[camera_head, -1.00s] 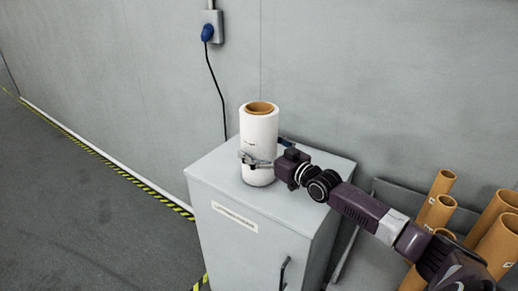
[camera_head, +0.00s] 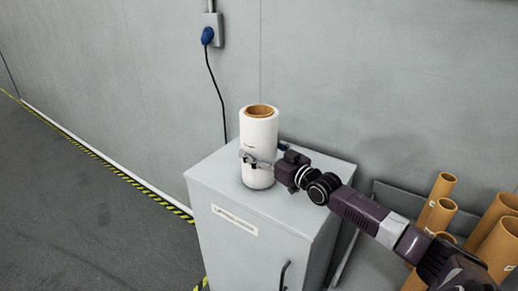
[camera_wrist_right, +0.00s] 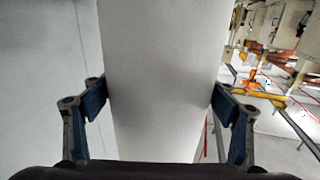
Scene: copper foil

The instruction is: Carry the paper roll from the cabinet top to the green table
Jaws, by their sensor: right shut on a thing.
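The paper roll (camera_head: 259,135) is a white upright cylinder with a brown cardboard core. It stands at, or just above, the top of the grey cabinet (camera_head: 222,172); I cannot tell whether its base touches. My right gripper (camera_head: 257,160) reaches in from the right and is shut on the roll's lower half. In the right wrist view the white roll (camera_wrist_right: 160,60) fills the middle, with the blue finger pads of the right gripper (camera_wrist_right: 158,98) against both sides. My left gripper and the green table are not in view.
Several brown cardboard tubes (camera_head: 440,205) stand in a grey rack right of the cabinet. A grey wall (camera_head: 340,80) with a blue plug (camera_head: 207,36) and hanging black cable is behind. Clear dark floor (camera_head: 80,200) lies at left, edged by yellow-black tape (camera_head: 150,187).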

